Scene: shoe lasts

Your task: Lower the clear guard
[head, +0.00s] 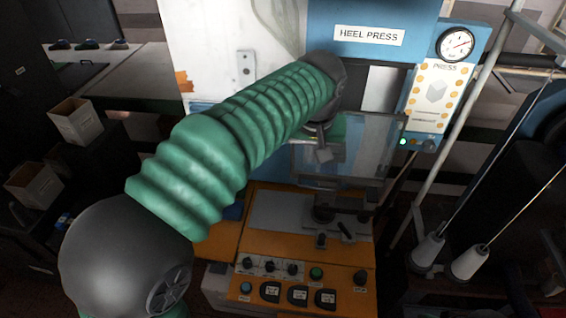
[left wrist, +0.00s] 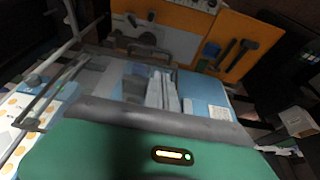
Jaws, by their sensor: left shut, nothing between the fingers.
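The clear guard (head: 372,145) is a transparent, dark-framed panel on the front of the blue heel press (head: 440,45). It stands raised and slightly tilted above the orange control base (head: 255,235). My left gripper (head: 324,153) is at the guard's left part in the head view, overlapping it; I cannot tell whether they touch. In the left wrist view the pale fingers of my left gripper (left wrist: 163,90) are together with nothing between them. My green-sleeved arm hides part of the press. My right gripper is in neither view.
A metal plate with a dark press fixture (head: 325,208) lies below the guard. Buttons and dials (head: 295,268) line the orange base. A pressure gauge (head: 456,44) is at upper right. Thread cones (head: 428,250) and thin poles stand to the right. Open boxes (head: 76,121) sit at left.

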